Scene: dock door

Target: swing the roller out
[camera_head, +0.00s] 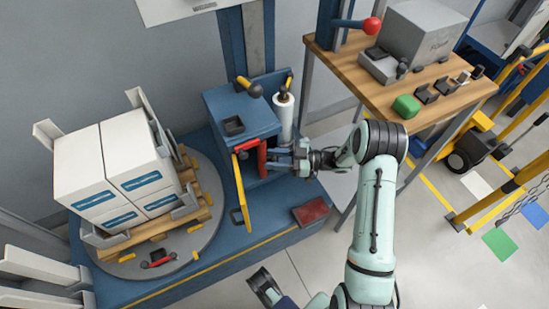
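A blue cabinet (238,118) stands on the blue base. Its yellow-edged door (240,194) hangs open at the front. A red upright part (262,160) shows in the opening; I cannot tell whether it is the roller or its handle. A white film roll (283,117) stands upright at the cabinet's right side. My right gripper (277,158) is at the opening, close to the red part. Its fingertips are too small and partly hidden to show whether they grip it. My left gripper (262,284) is low at the bottom edge, apart from the cabinet, its fingers spread.
White boxes (95,177) on a wooden pallet stand on a grey turntable (130,266) at the left. A dark red pad (311,212) lies on the base's right end. A wooden workbench (350,64) stands at the upper right. Floor is clear below the base.

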